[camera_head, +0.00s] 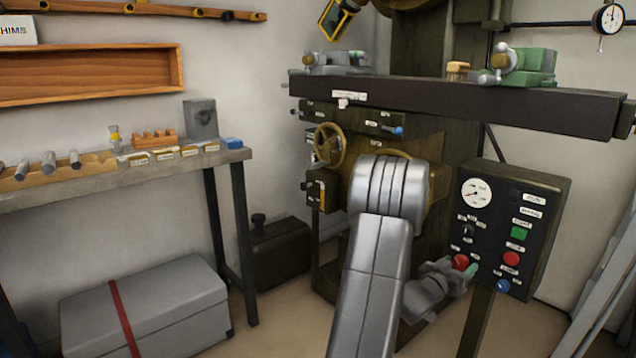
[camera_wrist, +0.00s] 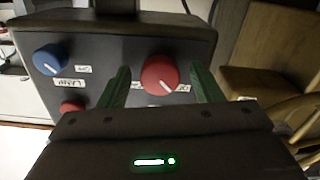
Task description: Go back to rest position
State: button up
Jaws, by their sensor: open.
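My gripper (camera_head: 460,273) is at the lower left of the dark control panel (camera_head: 545,220), in front of a red knob (camera_head: 460,262). In the wrist view my gripper's green fingers (camera_wrist: 160,74) are apart, one on each side of the red knob (camera_wrist: 160,75) with its white pointer line. A gap shows between each finger and the knob. I cannot tell how deep the fingertips reach. My arm extends from the bottom of the head view toward the panel.
The panel also has a blue knob (camera_head: 503,285), a red button (camera_head: 511,258), a green button (camera_head: 519,233) and a gauge (camera_head: 476,192). A machine table (camera_head: 420,95) juts out above. A workbench (camera_head: 130,174) and a grey chest (camera_head: 150,305) stand left.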

jog(key=shift+m+b, duration=0.3)
jog(key=shift+m, duration=0.5)
